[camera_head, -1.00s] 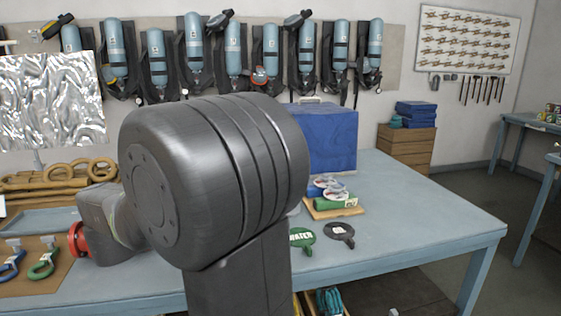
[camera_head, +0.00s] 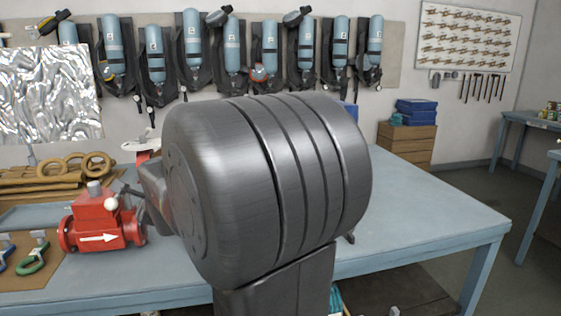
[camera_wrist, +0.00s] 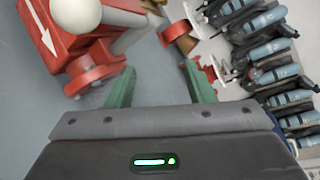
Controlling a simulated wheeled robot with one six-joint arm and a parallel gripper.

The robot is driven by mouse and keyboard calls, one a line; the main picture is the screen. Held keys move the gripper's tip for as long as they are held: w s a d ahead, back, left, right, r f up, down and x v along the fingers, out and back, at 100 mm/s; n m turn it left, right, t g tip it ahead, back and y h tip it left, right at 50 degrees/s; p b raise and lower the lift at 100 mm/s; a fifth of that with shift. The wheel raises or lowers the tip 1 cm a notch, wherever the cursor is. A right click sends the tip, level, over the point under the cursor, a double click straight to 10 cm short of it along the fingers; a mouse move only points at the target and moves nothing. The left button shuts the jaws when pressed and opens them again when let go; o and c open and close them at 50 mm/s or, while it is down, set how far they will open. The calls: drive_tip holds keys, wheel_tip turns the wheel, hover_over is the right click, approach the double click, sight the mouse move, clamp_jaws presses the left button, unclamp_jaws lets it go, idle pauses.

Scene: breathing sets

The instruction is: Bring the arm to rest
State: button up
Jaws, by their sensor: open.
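My arm's large grey joint fills the middle of the head view and hides my gripper there. In the wrist view my gripper (camera_wrist: 160,86) shows two green fingers spread apart with nothing between them. A red valve body with a white arrow (camera_head: 97,228) stands on the blue table (camera_head: 430,205), left of my arm. It also shows at the upper left of the wrist view (camera_wrist: 76,38), close to the left finger. I cannot tell whether they touch.
Breathing sets (camera_head: 192,50) hang along the back wall. A red and white part (camera_head: 146,150) stands behind the valve body. Wooden crates (camera_head: 407,142) stand behind the table. The table's right part is clear. A second table (camera_head: 528,125) is at far right.

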drive_tip(key=n+g+y, duration=0.1)
drive_tip(key=w+n+g+y+b, duration=0.1)
drive_tip(key=n+g+y, duration=0.1)
drive_tip(key=shift+w+d+b, duration=0.25)
drive_tip(key=shift+d+b, duration=0.1)
drive_tip(key=shift+d, duration=0.05)
idle(0.4)
